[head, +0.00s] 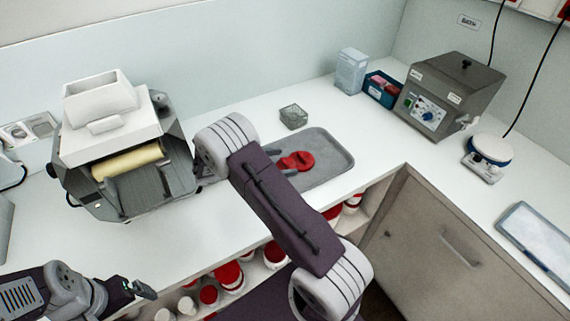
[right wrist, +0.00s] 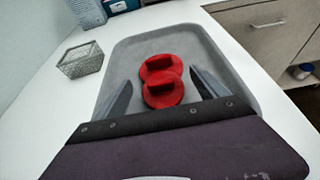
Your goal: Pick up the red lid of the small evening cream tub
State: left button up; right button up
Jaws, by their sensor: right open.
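Two red lids with raised grips lie close together on a grey tray (head: 335,145). In the right wrist view, the farther lid (right wrist: 158,64) looks a little larger, and the nearer lid (right wrist: 163,95) looks smaller and partly overlaps it in the picture. They also show in the head view as one red patch (head: 304,160). My right gripper (right wrist: 162,78) is open and empty above the tray, with one finger on each side of the lids. Its arm hides part of the tray in the head view. My left gripper (head: 143,290) is at the lower left, its jaw state unclear.
A wire basket (head: 293,117) stands behind the tray. A mill with a cream roller (head: 128,162) stands left of my right arm. A blue box (head: 382,90) and a grey machine (head: 450,90) stand at the back right. Red-lidded tubs (head: 229,274) fill the shelf below.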

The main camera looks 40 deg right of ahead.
jog(key=shift+x, duration=0.95)
jog(key=shift+a, duration=0.1)
jog(key=c, duration=1.5)
jog(key=r, duration=0.4)
jog(key=shift+s+r, duration=0.2)
jog(key=shift+r, duration=0.05)
jog(key=s+d+r, duration=0.2)
jog(key=s, duration=0.1)
jog(key=s+d+r, duration=0.2)
jog(key=s, duration=0.1)
jog(key=s+d+r, duration=0.2)
jog(key=s+d, duration=0.1)
jog(key=shift+r+b, duration=0.3)
